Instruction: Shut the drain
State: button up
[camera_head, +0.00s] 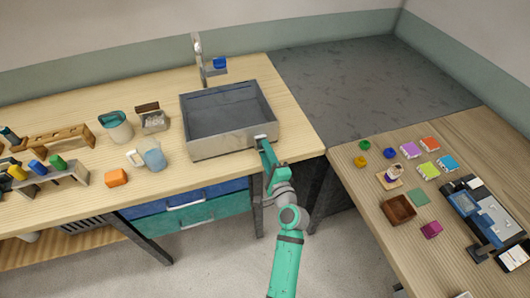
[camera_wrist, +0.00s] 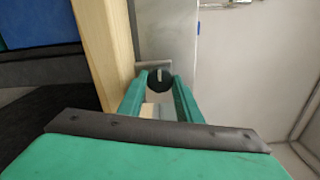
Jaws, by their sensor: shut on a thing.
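The grey sink (camera_head: 208,149) is set into the wooden counter. My gripper (camera_head: 262,142) is at the right end of the sink's front wall. In the wrist view a round black knob (camera_wrist: 159,80) with a pale line sits between my fingertips (camera_wrist: 159,87), against a small grey plate. The pale line points roughly up in that view. My green fingers are shut on the knob. The knob is hidden by my gripper in the head view. No drain opening can be made out on the sink's floor.
A tap (camera_head: 200,62) with a blue part stands behind the sink. A pitcher (camera_head: 152,156), an orange block (camera_head: 116,177) and a small grey box (camera_head: 153,120) stand to its left. The right-hand table (camera_head: 360,208) holds several small items.

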dwell(0.3)
jog(key=o, duration=1)
jog(key=shift+o, duration=0.2)
jog(key=shift+f, duration=0.1)
jog(key=shift+f, duration=0.1)
